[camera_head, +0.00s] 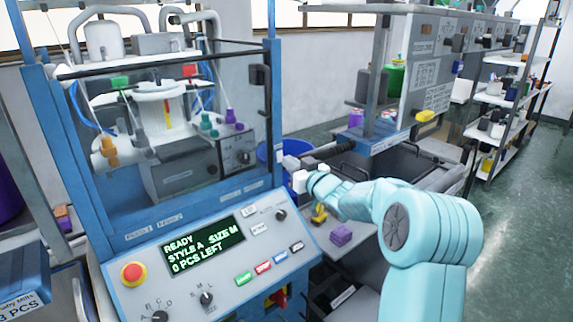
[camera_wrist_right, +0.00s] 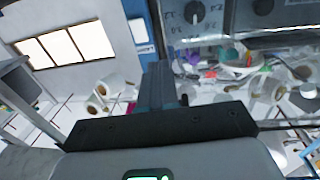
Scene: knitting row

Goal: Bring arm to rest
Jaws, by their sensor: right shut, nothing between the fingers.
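My right arm comes in from the lower right in the head view, and its gripper (camera_head: 300,172) is beside the right edge of the blue-framed knitting machine (camera_head: 272,115). The fingers are shut with nothing visible between them. In the right wrist view the dark gripper (camera_wrist_right: 165,88) shows at the middle, with blurred machine parts and room beyond. My left gripper is not in view.
The control panel (camera_head: 222,262) has a lit screen (camera_head: 205,243) and a red button (camera_head: 133,273). Shelves (camera_head: 505,100) stand at the back right. Green floor (camera_head: 520,220) is open at the right.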

